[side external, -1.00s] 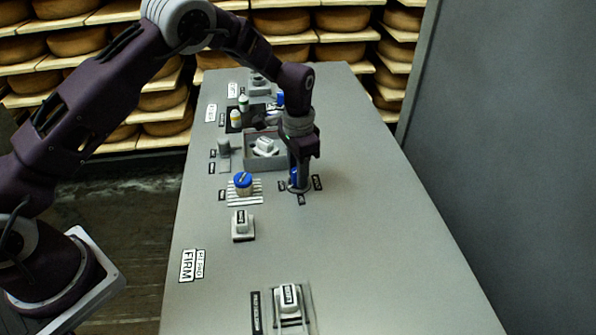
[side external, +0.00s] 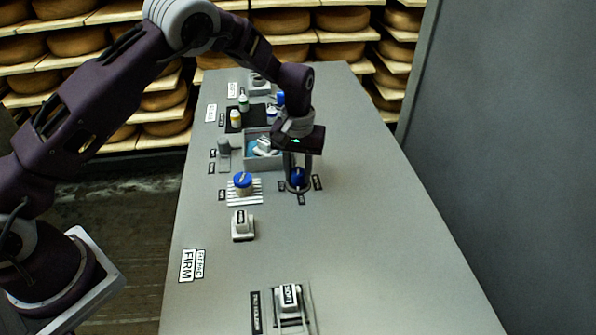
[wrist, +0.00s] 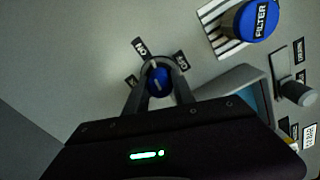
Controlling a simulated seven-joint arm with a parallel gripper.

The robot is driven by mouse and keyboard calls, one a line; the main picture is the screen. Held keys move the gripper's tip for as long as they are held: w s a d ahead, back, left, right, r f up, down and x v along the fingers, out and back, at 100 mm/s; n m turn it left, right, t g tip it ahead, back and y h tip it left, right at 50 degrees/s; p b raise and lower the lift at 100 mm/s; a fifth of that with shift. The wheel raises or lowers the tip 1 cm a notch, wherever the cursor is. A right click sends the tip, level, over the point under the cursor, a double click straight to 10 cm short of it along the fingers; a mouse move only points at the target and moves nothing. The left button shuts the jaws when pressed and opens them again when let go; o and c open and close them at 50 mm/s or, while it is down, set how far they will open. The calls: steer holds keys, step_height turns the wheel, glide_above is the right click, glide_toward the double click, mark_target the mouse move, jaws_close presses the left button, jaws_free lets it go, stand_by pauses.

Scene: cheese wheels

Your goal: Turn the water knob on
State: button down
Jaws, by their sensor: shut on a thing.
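The blue knob (side external: 298,177) sits on the grey table with small black labels around it. It also shows in the wrist view (wrist: 158,83), with a white line on its top. My gripper (side external: 298,186) points down and is shut on the knob, one finger on each side. In the wrist view my gripper (wrist: 158,90) has both fingertips against the knob. The grey basin (side external: 262,166) stands just behind the knob, with blue-teal inside and a white block in it. The blue-teal also shows in the wrist view.
A blue-topped FILTER jar (side external: 243,182) stands on a striped pad left of the knob. White labelled blocks (side external: 242,226) (side external: 289,298) stand nearer the front. Small bottles (side external: 243,101) stand on a black mat at the back. The table's right side is clear.

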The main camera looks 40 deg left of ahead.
mark_target(298, 170)
steer(key=shift+n, duration=0.8)
steer(key=c, duration=1.1)
jaws_free()
steer(key=shift+o, duration=0.2)
step_height(298, 170, up, 7)
steer(key=shift+r, duration=0.1)
